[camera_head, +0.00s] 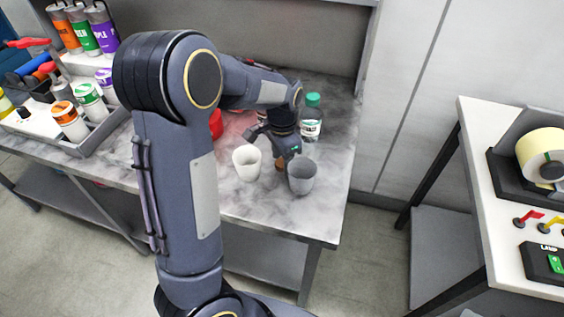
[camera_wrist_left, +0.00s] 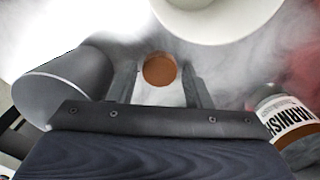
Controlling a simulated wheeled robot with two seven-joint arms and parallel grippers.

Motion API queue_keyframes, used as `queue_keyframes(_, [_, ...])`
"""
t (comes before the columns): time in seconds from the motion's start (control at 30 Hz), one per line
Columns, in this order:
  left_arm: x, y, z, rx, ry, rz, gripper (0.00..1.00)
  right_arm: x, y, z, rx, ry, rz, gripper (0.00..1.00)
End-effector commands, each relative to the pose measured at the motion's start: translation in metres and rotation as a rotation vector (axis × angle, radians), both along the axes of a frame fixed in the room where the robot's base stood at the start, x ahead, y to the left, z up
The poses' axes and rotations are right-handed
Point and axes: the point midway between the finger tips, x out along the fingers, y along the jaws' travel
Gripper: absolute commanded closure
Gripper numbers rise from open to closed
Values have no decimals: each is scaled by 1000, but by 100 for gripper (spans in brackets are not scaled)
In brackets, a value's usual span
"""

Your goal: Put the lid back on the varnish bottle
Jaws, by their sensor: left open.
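The lid is a small brown disc (camera_wrist_left: 160,70) on the marble table, seen between the two fingers of my left gripper (camera_wrist_left: 160,74) in the left wrist view. The fingers are open, one on each side of it; I cannot tell whether they touch it. In the head view the left gripper (camera_head: 276,158) points down between the two cups, with a bit of the brown lid (camera_head: 280,164) showing. The varnish bottle (camera_wrist_left: 287,116), with a white label and brown band, is at the right edge of the left wrist view, its top cut off. My arm seems to hide it in the head view. My right gripper is not in view.
A white cup (camera_head: 246,165) and a grey cup (camera_head: 301,177) stand close to the gripper. A green-capped bottle (camera_head: 311,119) stands behind. A red object (camera_head: 216,124) is partly hidden by my arm. A rack of bottles (camera_head: 96,130) is at left.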

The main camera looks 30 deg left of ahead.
Motion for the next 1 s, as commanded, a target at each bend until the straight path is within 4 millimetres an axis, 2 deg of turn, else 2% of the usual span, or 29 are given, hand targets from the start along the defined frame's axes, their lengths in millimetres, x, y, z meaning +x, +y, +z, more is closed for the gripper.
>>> queue_keyframes(0.37, [0, 0, -4, 0, -1, 0, 55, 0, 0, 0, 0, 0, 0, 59])
queue_keyframes(0.63, [0, 0, -4, 0, -1, 0, 88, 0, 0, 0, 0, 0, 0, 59])
queue_keyframes(0.9, [0, 0, -3, 0, -2, 0, 88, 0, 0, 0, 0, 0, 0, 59])
queue_keyframes(1.0, [1, 0, 3, -1, -3, 0, 88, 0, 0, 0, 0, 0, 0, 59])
